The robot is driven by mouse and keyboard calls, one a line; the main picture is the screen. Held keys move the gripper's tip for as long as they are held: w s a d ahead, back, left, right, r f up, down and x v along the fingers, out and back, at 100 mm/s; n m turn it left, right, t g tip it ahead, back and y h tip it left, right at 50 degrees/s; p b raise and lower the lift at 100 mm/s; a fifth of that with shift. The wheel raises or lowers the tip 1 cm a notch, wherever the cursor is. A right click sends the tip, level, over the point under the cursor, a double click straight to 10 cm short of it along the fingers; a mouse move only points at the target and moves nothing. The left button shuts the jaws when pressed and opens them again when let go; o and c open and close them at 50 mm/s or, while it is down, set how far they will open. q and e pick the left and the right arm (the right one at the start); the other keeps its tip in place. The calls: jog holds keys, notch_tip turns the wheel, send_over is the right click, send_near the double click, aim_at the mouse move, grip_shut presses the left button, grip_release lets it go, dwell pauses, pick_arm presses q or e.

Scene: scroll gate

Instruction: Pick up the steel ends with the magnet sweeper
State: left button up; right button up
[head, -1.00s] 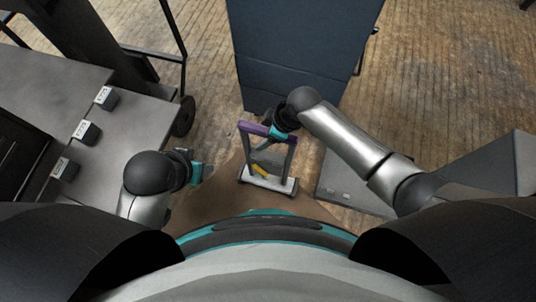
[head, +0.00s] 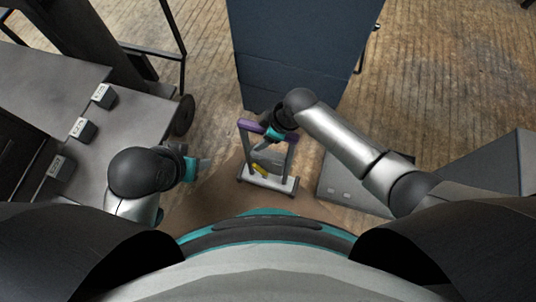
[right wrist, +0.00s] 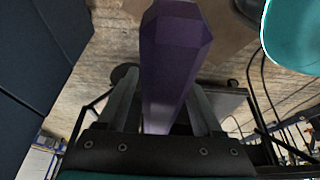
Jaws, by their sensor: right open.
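My right gripper (head: 275,133) is at the right part of the handle. In the right wrist view the handle (right wrist: 172,65) runs between the two spread fingers (right wrist: 165,108), which are open around it. My left gripper (head: 200,169) is left of the sweeper, apart from it, its jaws too small to read. I cannot make out any steel ends.
A dark blue cabinet (head: 297,50) stands behind the sweeper. A grey bench with several small labelled blocks (head: 83,130) is at the left. A grey panel with two small pale pieces (head: 350,186) lies at the right. Wooden floor is open at the far right.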

dwell(0.3)
grip_shut()
dwell(0.4)
jog(key=shift+w+a+r, duration=0.1)
jog(key=shift+w, duration=0.05)
